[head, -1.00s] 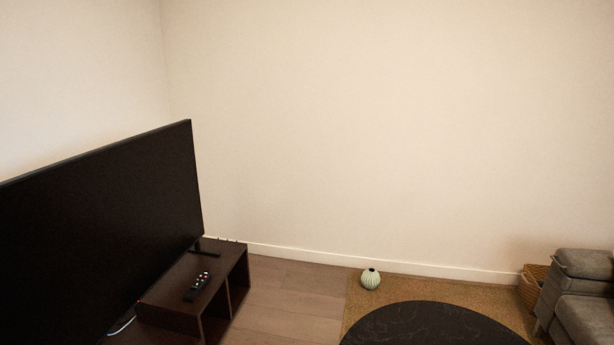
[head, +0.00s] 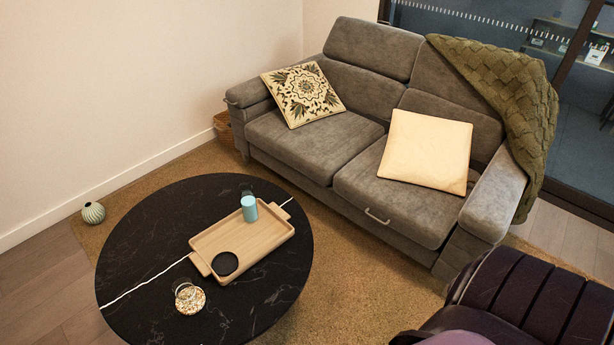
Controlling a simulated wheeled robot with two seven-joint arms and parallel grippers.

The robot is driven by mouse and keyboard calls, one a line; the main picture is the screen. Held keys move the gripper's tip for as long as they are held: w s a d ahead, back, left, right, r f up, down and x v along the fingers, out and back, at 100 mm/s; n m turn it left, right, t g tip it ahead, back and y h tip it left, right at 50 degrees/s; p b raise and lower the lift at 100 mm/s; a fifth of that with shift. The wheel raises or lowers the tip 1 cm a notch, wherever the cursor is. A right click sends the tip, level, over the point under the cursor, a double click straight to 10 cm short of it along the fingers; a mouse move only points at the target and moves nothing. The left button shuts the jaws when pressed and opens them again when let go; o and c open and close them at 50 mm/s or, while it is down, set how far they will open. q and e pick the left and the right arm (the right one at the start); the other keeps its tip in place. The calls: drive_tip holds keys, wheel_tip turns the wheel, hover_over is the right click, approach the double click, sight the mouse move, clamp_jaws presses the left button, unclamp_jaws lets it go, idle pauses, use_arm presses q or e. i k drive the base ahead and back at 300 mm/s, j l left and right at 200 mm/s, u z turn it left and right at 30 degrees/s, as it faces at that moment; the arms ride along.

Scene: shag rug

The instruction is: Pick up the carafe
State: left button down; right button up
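No thing here is plainly a carafe. A small clear glass vessel (head: 187,298) stands near the front edge of the round black table (head: 150,225), on or over a speckled white-and-gold round patch. A light blue cylinder (head: 249,209) stands upright at the far end of the wooden tray (head: 225,243) on the table. A small dark object (head: 247,188) is partly hidden behind the cylinder; its shape is unclear. Neither of my grippers is in view.
A black disc (head: 225,264) lies at the tray's near end. A grey sofa (head: 300,148) with two cushions and a green throw stands behind the table. A dark padded seat (head: 520,300) is at lower right. A striped vase (head: 93,212) sits at left on the rug's edge.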

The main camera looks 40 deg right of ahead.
sight(248, 203)
drive_tip(key=k+z, duration=0.1)
drive_tip(key=z, duration=0.7)
drive_tip(key=i+j, duration=0.1)
drive_tip(key=i+l+u, duration=0.1)
drive_tip(key=l, duration=0.3)
drive_tip(key=i+l+u, duration=0.15)
drive_tip(key=l, duration=0.3)
drive_tip(key=i+l+u, duration=0.1)
drive_tip(key=l, duration=0.3)
drive_tip(key=i, duration=0.05)
